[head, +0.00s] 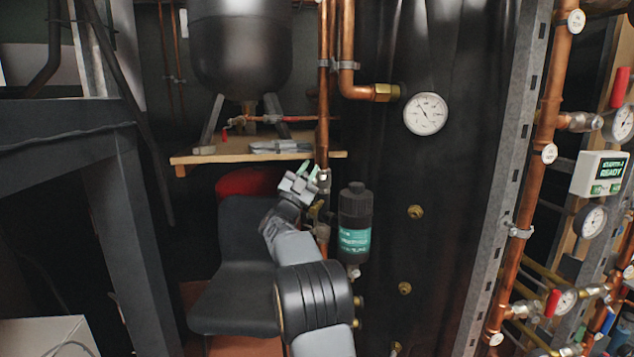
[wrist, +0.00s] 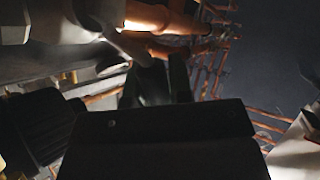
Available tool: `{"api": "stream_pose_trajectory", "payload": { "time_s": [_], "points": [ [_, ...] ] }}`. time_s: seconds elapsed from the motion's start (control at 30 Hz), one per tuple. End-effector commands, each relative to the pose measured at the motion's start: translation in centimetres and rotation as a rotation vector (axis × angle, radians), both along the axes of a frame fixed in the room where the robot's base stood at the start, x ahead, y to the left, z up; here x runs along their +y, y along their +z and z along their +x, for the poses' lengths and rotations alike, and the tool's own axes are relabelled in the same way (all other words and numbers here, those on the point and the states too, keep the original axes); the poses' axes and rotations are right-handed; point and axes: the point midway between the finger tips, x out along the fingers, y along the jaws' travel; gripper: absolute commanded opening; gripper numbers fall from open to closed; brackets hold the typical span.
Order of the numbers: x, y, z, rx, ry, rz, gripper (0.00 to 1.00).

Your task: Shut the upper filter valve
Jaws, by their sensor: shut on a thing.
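The filter (head: 355,212) is a black canister with a green label, hanging upright beside a vertical copper pipe. The upper filter valve (head: 323,181) is a metal fitting on that pipe, just above and left of the filter. My gripper (head: 311,174) is at this valve, its green-tipped fingers shut on it. The fingers hide most of the handle, so its angle cannot be told. In the wrist view, my dark gripper (wrist: 178,80) reaches toward the copper pipe (wrist: 160,18). A ribbed black cap, likely the filter's (wrist: 38,128), shows at left.
A black tank (head: 240,45) stands on a wooden shelf (head: 215,156) above and left of my gripper. A dark chair (head: 240,270) is below. A round gauge (head: 425,114) and brass fittings sit on the dark panel at right. A grey metal post (head: 505,180) stands further right.

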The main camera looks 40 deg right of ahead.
Motion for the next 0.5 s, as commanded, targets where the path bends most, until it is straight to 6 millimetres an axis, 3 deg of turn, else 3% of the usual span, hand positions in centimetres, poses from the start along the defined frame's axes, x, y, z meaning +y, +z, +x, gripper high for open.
{"api": "stream_pose_trajectory", "payload": {
  "time_s": [0.5],
  "points": [
    [0.95,-0.38,0.35,-0.036,0.013,-0.017,0.0]
  ]
}}
